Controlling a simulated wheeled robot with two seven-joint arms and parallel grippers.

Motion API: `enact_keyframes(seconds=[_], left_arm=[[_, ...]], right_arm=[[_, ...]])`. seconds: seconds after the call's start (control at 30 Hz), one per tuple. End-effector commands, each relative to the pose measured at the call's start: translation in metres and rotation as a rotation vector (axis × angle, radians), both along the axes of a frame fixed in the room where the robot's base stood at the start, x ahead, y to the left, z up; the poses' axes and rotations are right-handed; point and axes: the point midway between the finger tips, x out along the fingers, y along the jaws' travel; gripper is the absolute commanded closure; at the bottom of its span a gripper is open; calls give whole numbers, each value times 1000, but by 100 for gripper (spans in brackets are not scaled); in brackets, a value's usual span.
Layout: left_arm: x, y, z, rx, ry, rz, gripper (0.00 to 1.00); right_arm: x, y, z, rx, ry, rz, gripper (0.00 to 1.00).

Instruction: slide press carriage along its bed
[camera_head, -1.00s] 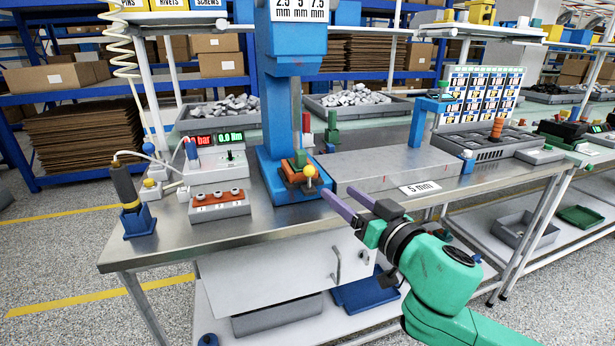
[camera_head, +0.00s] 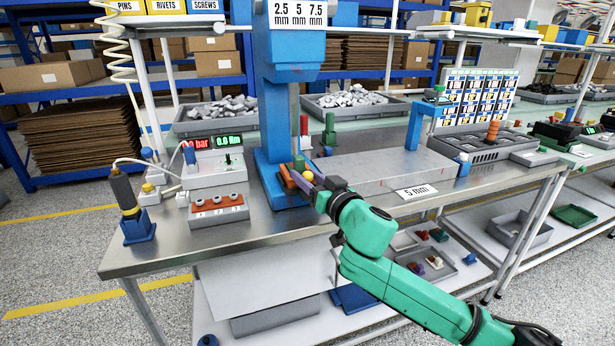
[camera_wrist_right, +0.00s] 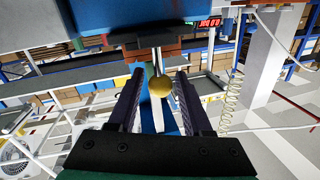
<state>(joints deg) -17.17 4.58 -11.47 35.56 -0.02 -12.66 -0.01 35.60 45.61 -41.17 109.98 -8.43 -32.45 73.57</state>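The blue press (camera_head: 290,112) stands at the back middle of the metal bench. Its small orange and green carriage (camera_head: 287,177) sits low at the press foot, partly hidden by my gripper. A yellow ball knob (camera_head: 308,175) is on the carriage's near side; it also shows in the right wrist view (camera_wrist_right: 160,86). My right gripper (camera_head: 304,181) has its purple fingers at the knob. In the wrist view the fingers are apart, one on each side of the knob, with gaps visible. A grey slab (camera_head: 375,170) with a "5 mm" label lies right of the carriage. My left gripper is not in view.
A button box (camera_head: 218,210) and a red and green display unit (camera_head: 215,163) stand left of the press. A blue holder (camera_head: 138,226) with a corded tool is at the left edge. A blue post (camera_head: 415,125) and a grey tray (camera_head: 485,146) stand right.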

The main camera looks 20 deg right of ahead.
Motion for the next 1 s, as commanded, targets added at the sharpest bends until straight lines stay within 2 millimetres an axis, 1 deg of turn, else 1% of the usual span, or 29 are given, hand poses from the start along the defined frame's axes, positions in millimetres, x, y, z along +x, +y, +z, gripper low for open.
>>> enact_keyframes(seconds=[0.03, 0.07, 0.1, 1.0], left_arm=[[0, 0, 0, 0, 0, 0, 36], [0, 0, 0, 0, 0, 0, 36], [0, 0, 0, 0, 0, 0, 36], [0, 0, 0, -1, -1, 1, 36]], right_arm=[[0, 0, 0, 0, 0, 0, 75], [0, 0, 0, 0, 0, 0, 86], [0, 0, 0, 0, 0, 0, 100], [0, -1, 0, 0, 0, -1, 100]])
